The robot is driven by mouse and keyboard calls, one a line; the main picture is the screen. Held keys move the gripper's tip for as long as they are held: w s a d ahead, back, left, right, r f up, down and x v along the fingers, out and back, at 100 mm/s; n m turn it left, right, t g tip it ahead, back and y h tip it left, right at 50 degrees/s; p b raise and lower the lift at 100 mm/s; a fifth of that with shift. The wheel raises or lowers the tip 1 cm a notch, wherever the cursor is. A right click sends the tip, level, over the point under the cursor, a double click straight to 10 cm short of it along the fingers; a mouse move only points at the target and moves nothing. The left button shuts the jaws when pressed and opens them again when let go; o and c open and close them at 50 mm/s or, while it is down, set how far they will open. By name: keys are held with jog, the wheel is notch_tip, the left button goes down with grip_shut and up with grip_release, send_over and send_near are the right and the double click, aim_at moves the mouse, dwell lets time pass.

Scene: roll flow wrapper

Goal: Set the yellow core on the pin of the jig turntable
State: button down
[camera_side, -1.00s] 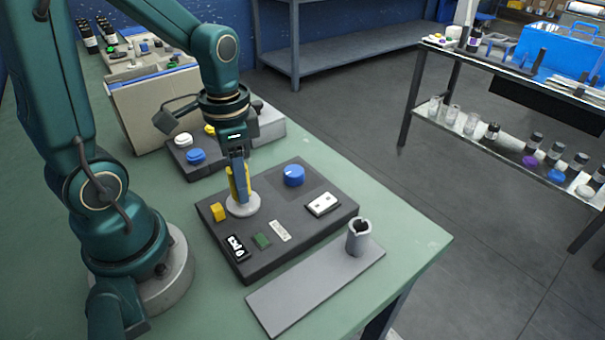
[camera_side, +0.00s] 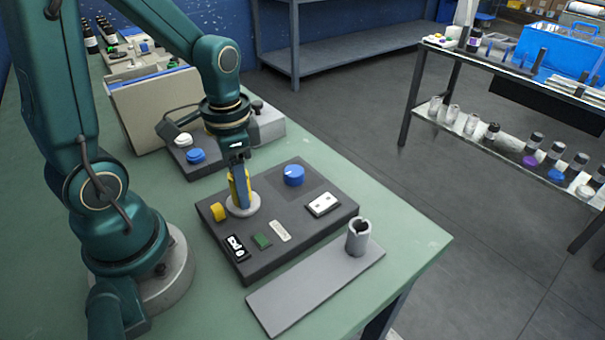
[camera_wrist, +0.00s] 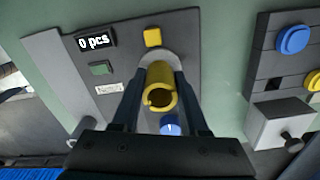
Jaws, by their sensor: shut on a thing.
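The yellow core (camera_wrist: 160,84) is a hollow cylinder with a slot in its wall, gripped between the two fingers of my gripper (camera_wrist: 158,96). In the side view my gripper (camera_side: 240,188) points straight down over the pale round turntable (camera_side: 243,209) of the jig, with the core (camera_side: 232,190) upright between the fingers. The core's lower end is at or very close to the disc. The turntable's rim also shows behind the core in the wrist view (camera_wrist: 146,62). The pin is hidden, so I cannot tell whether the core is around it.
The dark jig base (camera_side: 270,250) carries a yellow block (camera_side: 218,212), a blue knob (camera_side: 293,175), a white switch plate (camera_side: 323,204), a green button (camera_side: 261,241) and a counter display (camera_side: 236,245). A grey slotted cylinder (camera_side: 358,238) stands on a grey plate (camera_side: 300,300) in front.

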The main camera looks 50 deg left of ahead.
grip_release()
jog(key=shift+r, duration=4)
